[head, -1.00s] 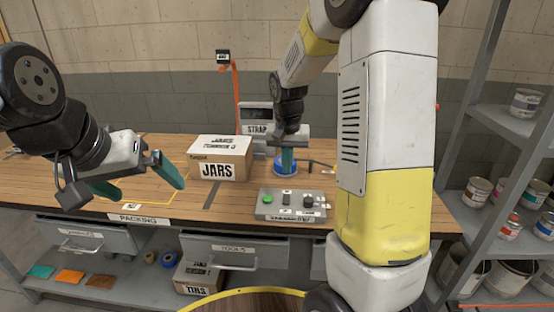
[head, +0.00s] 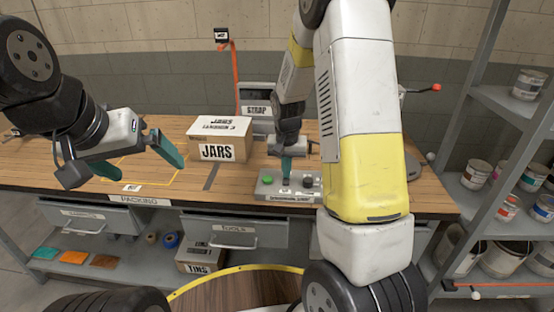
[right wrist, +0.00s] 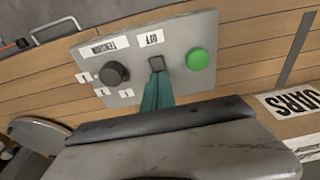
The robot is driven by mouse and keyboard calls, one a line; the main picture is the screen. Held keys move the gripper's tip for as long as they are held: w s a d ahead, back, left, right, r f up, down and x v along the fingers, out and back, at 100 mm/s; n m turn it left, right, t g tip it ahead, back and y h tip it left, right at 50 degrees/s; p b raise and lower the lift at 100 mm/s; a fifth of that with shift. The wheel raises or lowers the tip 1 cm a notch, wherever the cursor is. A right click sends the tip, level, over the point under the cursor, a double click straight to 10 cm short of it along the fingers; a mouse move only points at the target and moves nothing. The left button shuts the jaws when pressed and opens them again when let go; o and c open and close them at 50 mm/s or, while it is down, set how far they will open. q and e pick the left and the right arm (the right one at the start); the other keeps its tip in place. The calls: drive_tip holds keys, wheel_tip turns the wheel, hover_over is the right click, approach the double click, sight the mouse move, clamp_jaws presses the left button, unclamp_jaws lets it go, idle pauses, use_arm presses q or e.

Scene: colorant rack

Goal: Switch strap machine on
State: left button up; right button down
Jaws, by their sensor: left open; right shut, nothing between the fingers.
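The grey control box (head: 266,189) stands on the bench in front of the grey machine labelled STRAP (head: 257,109). It has a green button (head: 267,180), a dark switch in the middle and a black knob (head: 308,182). In the right wrist view the dark switch (right wrist: 157,63) sits below an OFF label (right wrist: 151,39). My right gripper (head: 286,179) is shut and empty, pointing down, its tips right at the switch; I cannot tell whether they touch it. My left gripper (head: 148,172) is open and empty above the bench's left part.
A cardboard box labelled JARS (head: 220,137) stands left of the control box. Shelves with paint cans (head: 530,82) are at the right. Drawers (head: 234,230) are under the bench front. A round wooden top with a yellow rim (head: 235,290) is near me.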

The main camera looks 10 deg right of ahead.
sight(285, 181)
drive_tip(key=shift+w+d+f+g, duration=0.2)
drive_tip(key=shift+f+g, duration=0.25)
drive_tip(key=shift+g, duration=0.15)
drive_tip(key=shift+s+a+f, duration=0.1)
drive_tip(key=shift+s, duration=0.1)
drive_tip(key=shift+s+a, duration=0.3)
drive_tip(key=shift+s, duration=0.45)
wheel_tip(285, 181, up, 15)
drive_tip(key=shift+w, duration=0.15)
drive_tip(key=shift+f, duration=0.1)
drive_tip(key=shift+a, duration=0.1)
